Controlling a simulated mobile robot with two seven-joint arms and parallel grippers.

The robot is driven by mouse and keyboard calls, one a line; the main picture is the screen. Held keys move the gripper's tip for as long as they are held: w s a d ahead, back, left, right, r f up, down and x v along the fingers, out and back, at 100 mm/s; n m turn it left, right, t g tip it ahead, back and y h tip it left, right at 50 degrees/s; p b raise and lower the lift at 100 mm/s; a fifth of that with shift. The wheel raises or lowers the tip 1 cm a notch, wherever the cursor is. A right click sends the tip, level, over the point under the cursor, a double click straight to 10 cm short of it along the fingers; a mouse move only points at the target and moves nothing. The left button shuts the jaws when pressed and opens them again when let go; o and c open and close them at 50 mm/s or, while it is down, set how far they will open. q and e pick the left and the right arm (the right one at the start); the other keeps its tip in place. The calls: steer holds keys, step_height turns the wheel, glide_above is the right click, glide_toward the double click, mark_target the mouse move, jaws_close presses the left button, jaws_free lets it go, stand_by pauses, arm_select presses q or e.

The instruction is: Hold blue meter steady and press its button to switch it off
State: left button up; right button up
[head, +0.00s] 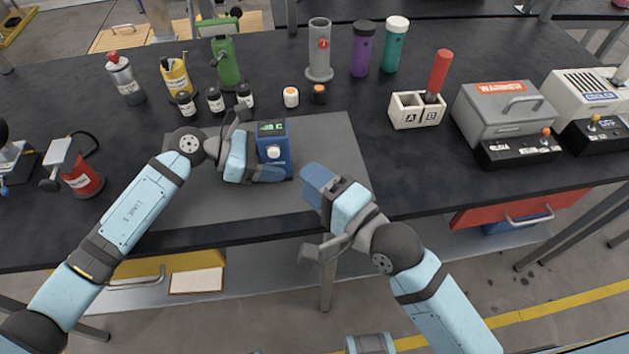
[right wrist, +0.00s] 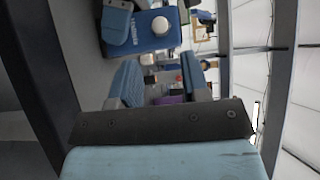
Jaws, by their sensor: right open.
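The blue meter (head: 274,160) stands upright on the grey mat, its display (head: 271,128) lit green. Its round white button (head: 273,153) faces the front. The meter (right wrist: 150,34) and button (right wrist: 160,26) also show at the top of the right wrist view. My left gripper (head: 262,160) is at the meter's left side, with one blue finger across its lower front. The other finger is largely hidden, so its grip is unclear. My right gripper (head: 314,190) is open and empty, right of and nearer than the meter; its fingers (right wrist: 162,78) show apart in the wrist view.
The grey mat (head: 335,145) is clear right of the meter. Small dark bottles (head: 215,100) and two small capped jars (head: 291,97) stand behind. A two-compartment box (head: 405,112) holding a red-handled item is farther right.

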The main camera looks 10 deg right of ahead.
steer(key=c, duration=0.3)
steer(key=shift+w+a+r, duration=0.1)
steer(key=shift+a+r, duration=0.1)
steer(key=shift+a, duration=0.05)
steer(key=c, duration=0.4)
steer(key=a+r+n+g+y, duration=0.1)
steer(key=a+r+n, duration=0.1)
steer(key=a+n, duration=0.1)
steer(key=a+r+n+g+y, duration=0.1)
steer(key=a+r+n+g, duration=0.1)
steer(key=n, duration=0.3)
steer(key=a+r+n+g+y, duration=0.1)
steer(key=a+r+n+g, duration=0.1)
steer(key=a+n, duration=0.1)
steer(key=shift+w+a+r+n+y, duration=0.2)
steer(key=shift+a+r+n+y, duration=0.15)
steer(key=shift+a, duration=0.2)
jaws_close()
steer(key=s+a+r+n+g+h, duration=0.2)
steer(key=s+a+n+g+h, duration=0.15)
steer(key=n, duration=0.85)
steer(key=s+a+r+n+g+h, duration=0.2)
steer(key=n+g+h, duration=0.15)
steer(key=n, duration=0.85)
steer(key=w+d+r+n+t+h, duration=0.1)
steer(key=w+d+n+h, duration=0.2)
steer(key=d+n+h, duration=0.4)
steer(key=d+n, duration=0.2)
steer(key=n, duration=0.2)
steer(key=shift+r, duration=0.3)
